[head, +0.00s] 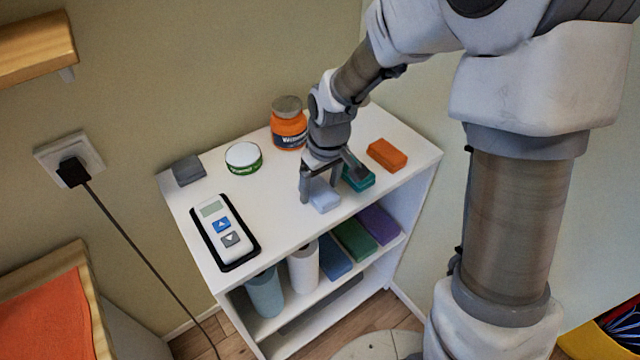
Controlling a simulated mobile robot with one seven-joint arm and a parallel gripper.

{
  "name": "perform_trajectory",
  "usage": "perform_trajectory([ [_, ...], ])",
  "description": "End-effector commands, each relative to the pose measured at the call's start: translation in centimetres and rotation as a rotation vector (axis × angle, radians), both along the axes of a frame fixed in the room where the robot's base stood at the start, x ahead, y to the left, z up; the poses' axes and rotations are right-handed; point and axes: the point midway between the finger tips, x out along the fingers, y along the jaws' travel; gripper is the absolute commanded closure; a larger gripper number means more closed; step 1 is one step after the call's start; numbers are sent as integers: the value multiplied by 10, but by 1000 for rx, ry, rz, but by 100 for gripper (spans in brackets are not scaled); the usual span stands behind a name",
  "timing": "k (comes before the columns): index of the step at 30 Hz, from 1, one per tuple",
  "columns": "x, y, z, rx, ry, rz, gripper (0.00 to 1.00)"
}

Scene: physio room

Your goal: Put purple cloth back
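A folded purple cloth (379,225) lies on the upper inner shelf of the white shelf unit (285,224), at the right end of a row beside a green cloth (354,240) and a blue cloth (333,262). My gripper (331,186) is low over the unit's top, pointing down with its two fingers spread apart. A pale lavender-blue block (324,198) sits on the top close to the left finger. A teal item (358,179) lies beside the right finger, partly hidden by it. I cannot tell whether the fingers touch either one.
The top also bears an orange block (387,155), an orange jar (288,127), a green-white tin (243,158), a dark grey block (188,171) and a handheld device (224,230). Rolls (304,267) stand left of the cloths. A black cable (140,255) hangs at the left.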

Motion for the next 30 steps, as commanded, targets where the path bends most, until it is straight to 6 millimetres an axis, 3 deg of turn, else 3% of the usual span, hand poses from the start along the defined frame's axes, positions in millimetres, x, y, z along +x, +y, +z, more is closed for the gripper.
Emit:
perform_trajectory([
  [14, 0, 0, 9, 0, -1, 0, 4],
  [24, -8, -6, 79, 0, -5, -1, 4],
  [30, -13, -9, 110, -1, -3, 0, 4],
])
